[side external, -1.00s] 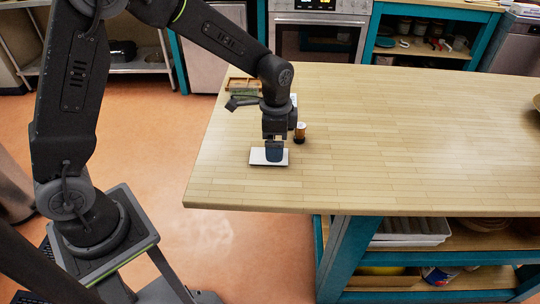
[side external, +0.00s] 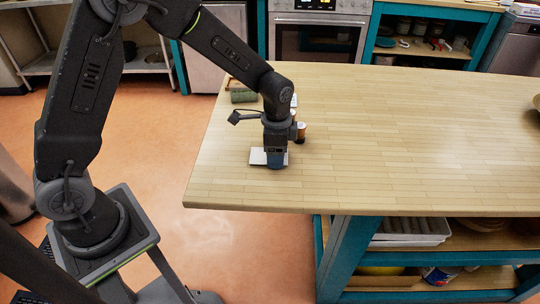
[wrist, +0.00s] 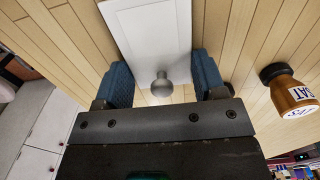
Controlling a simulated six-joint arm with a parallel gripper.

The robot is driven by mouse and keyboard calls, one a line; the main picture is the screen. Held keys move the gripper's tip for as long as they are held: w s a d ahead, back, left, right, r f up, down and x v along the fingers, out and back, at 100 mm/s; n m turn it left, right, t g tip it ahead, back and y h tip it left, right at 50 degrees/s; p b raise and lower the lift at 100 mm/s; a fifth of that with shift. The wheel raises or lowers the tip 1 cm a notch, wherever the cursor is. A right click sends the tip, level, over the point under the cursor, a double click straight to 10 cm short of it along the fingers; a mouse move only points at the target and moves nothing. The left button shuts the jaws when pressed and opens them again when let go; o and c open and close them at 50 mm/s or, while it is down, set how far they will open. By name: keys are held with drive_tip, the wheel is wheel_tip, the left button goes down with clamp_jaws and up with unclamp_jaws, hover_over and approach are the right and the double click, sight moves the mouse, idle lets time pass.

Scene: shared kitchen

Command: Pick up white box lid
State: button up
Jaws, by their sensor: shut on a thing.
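The white box lid (wrist: 150,35) is a flat white panel with a round grey knob (wrist: 162,85) near its close end in the wrist view. In the side view the lid (side external: 258,156) lies at the near left part of the wooden table, partly hidden by my gripper (side external: 275,160). My gripper (wrist: 165,80) has blue fingers, one on each side of the lid near the knob end, and is shut on the lid. The exact contact is hard to see. The lid looks level with the tabletop; I cannot tell if it is raised.
A green object (side external: 243,96) lies farther back on the table (side external: 400,130). The table's right side is largely clear.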

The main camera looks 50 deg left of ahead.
drive_tip(key=shift+c, duration=0.7)
